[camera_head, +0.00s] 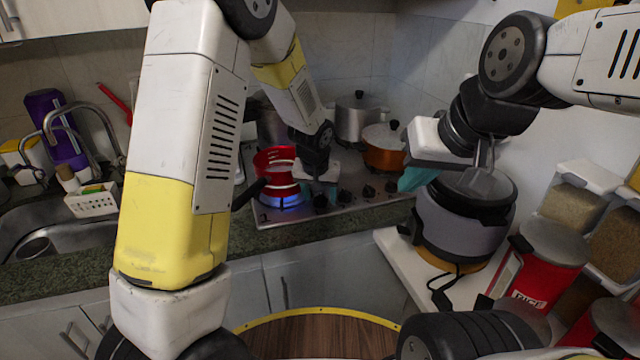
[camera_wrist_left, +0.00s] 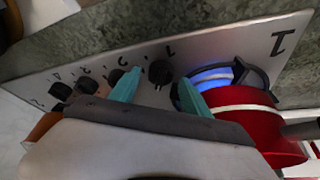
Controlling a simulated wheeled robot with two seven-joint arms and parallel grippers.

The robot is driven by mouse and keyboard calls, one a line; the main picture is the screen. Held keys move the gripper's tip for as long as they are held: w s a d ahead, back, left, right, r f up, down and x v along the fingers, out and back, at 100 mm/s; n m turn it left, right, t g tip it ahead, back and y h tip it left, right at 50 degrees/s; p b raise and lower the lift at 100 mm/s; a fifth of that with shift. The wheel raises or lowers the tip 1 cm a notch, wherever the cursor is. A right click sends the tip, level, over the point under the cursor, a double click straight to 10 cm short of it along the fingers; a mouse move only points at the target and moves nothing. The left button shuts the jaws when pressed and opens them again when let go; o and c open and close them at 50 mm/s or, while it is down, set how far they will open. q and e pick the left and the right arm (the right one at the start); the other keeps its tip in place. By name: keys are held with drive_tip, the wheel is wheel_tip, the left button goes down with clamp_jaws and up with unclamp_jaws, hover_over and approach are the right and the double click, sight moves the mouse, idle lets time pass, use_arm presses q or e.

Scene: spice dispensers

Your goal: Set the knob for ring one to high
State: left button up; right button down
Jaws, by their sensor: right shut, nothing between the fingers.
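The stove panel (camera_head: 265,216) has a row of black knobs along its front edge. The ring one knob (camera_wrist_left: 160,73) is beside a printed "1"; it also shows in the head view (camera_head: 320,202). Ring one (camera_wrist_left: 213,77) burns blue under a red pot (camera_wrist_left: 253,118). My left gripper (camera_wrist_left: 159,78) is open, with teal fingertips on either side of the ring one knob in the wrist view; contact cannot be told. In the head view, its fingertips are hidden. My right gripper (camera_head: 414,179) is shut and empty, over the counter by the cooker.
The other knobs (camera_head: 368,191) sit close to the right of ring one's. A steel pot (camera_head: 358,117) and an orange pot (camera_head: 384,150) stand farther back. A grey cooker (camera_head: 462,222) and red canisters (camera_head: 541,265) crowd the right. A sink (camera_head: 60,226) is left.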

use_arm(q)
drive_tip(key=v, duration=0.7)
drive_tip(key=shift+r, duration=0.4)
drive_tip(key=shift+o, duration=0.2)
drive_tip(key=shift+s, duration=0.1)
